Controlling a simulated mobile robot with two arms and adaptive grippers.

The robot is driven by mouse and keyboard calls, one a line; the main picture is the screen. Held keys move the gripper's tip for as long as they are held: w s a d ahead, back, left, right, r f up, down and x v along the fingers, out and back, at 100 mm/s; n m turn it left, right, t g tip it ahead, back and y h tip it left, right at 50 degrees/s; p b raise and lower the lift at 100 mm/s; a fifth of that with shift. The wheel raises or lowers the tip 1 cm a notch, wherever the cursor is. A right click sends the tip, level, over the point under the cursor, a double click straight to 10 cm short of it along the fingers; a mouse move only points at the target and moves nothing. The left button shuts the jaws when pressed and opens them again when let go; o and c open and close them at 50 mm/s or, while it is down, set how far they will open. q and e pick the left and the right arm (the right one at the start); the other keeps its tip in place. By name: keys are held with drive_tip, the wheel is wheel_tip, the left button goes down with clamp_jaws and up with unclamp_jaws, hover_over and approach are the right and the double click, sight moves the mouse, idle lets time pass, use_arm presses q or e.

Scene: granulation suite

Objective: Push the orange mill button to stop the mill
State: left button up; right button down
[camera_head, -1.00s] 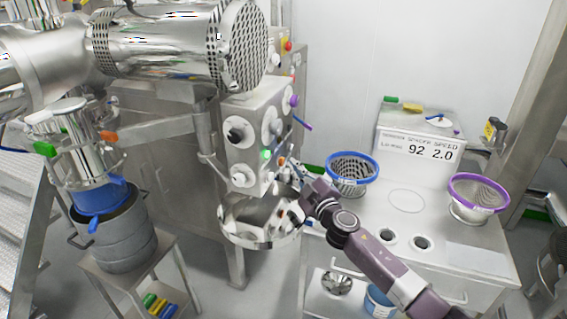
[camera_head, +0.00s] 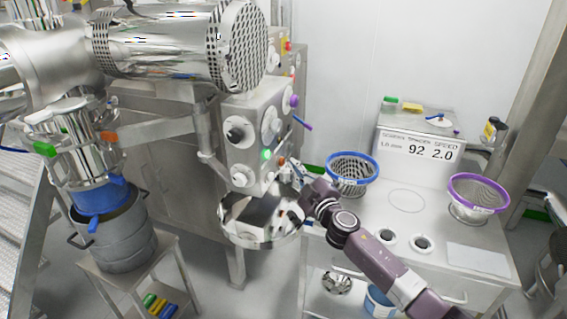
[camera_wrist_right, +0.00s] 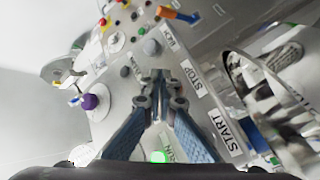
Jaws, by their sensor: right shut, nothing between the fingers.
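The steel mill control box (camera_head: 255,125) stands in the middle of the head view, with knobs, a lit green lamp (camera_head: 266,154) and several buttons. A small orange spot (camera_head: 282,161) shows on it beside my right gripper (camera_head: 287,168); I cannot tell whether it is the mill button. In the wrist view my right gripper (camera_wrist_right: 158,82) is shut and empty, its fingertips close to the panel beside the STOP label (camera_wrist_right: 193,78). No orange button shows clearly there; the fingertips may hide it. Contact cannot be told. My left gripper is out of view.
A START label (camera_wrist_right: 226,132) and a purple knob (camera_wrist_right: 90,102) are near the fingers. A steel bowl (camera_head: 232,228) hangs below the box. A trolley top (camera_head: 405,225) with blue-rimmed (camera_head: 352,157) and purple-rimmed (camera_head: 478,178) screens stands at right.

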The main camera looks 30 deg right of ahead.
drive_tip(key=shift+w+a, duration=0.1)
drive_tip(key=shift+w, duration=0.05)
drive_tip(key=shift+w+a, duration=0.15)
drive_tip(key=shift+w, duration=0.05)
drive_tip(key=shift+w+a, duration=0.35)
idle(0.8)
drive_tip(key=shift+s+d, duration=0.1)
idle(0.3)
drive_tip(key=shift+s+d, duration=0.5)
drive_tip(key=shift+s, duration=0.1)
drive_tip(key=shift+s+d, duration=1.6)
drive_tip(key=shift+s, duration=0.3)
